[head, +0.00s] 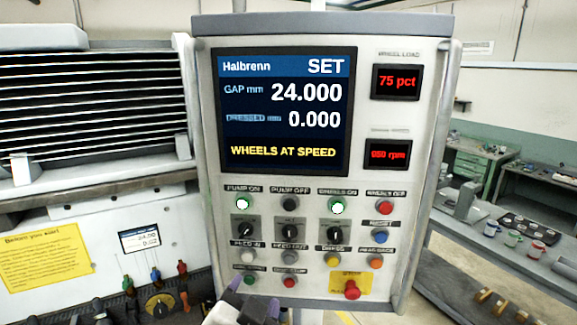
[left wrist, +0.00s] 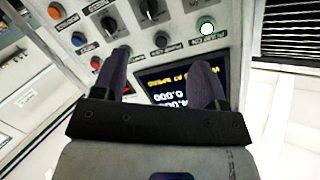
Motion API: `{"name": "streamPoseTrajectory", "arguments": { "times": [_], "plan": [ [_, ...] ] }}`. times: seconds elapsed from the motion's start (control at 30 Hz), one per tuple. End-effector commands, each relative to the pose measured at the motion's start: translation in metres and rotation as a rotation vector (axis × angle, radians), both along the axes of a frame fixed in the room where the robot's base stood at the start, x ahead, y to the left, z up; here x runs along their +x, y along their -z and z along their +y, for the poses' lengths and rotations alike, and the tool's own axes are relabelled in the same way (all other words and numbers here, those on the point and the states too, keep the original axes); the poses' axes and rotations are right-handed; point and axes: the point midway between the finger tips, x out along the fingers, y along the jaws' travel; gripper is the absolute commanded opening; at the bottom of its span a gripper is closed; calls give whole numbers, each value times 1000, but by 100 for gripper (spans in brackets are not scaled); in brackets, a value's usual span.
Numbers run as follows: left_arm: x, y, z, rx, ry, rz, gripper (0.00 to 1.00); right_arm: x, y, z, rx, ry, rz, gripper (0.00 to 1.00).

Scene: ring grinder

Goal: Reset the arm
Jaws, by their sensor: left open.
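My left gripper (head: 254,298) shows at the bottom of the head view, in front of the lower edge of the control panel (head: 205,120). Its two dark fingers stand apart with nothing between them. In the left wrist view, the open left gripper (left wrist: 162,62) points at the panel, which appears turned over, with the screen (left wrist: 168,86) partly behind the fingers. I cannot tell whether a fingertip touches the panel. The screen (head: 285,110) reads SET, gap 24.000, dressed 0.000 and WHEELS AT SPEED. My right gripper is in neither view.
The panel carries several buttons and knobs, with a red mushroom button (head: 352,290) at lower right. A louvred machine housing (head: 90,110) and yellow notice (head: 45,258) are at left. A grey bench (head: 480,240) with several cups stands at right. Floor shows between panel and bench.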

Motion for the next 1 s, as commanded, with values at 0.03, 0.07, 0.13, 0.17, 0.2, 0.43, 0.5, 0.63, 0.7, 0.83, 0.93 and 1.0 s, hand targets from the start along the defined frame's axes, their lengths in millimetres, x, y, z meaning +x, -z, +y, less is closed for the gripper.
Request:
{"name": "streamPoseTrajectory", "arguments": {
  "times": [0.03, 0.07, 0.13, 0.17, 0.2, 0.43, 0.5, 0.63, 0.7, 0.83, 0.93, 1.0],
  "plan": [
    [-8, 8, 12, -63, -7, 46, 66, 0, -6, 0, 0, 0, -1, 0],
    [-12, 13, 18, -91, -11, 66, 66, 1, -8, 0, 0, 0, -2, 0],
    [-20, 26, 30, -146, -22, 115, 66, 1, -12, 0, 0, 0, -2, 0],
    [-24, 32, 36, -164, -28, 136, 66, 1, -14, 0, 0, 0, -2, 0],
    [-30, 40, 43, -188, -35, 164, 66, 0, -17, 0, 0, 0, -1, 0],
    [-75, 106, 87, -284, -103, 355, 66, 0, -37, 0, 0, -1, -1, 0],
    [-94, 130, 101, -305, -134, 423, 66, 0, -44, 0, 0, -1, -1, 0],
    [-136, 175, 126, -322, -207, 556, 66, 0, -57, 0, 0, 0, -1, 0],
    [-161, 199, 137, -320, -247, 632, 66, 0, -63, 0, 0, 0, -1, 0],
    [-210, 241, 152, -304, -312, 784, 66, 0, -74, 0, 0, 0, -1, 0],
    [-247, 265, 157, -287, -343, 887, 66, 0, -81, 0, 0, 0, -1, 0],
    [-271, 278, 157, -276, -354, 949, 66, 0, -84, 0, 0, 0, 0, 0]
  ]
}}
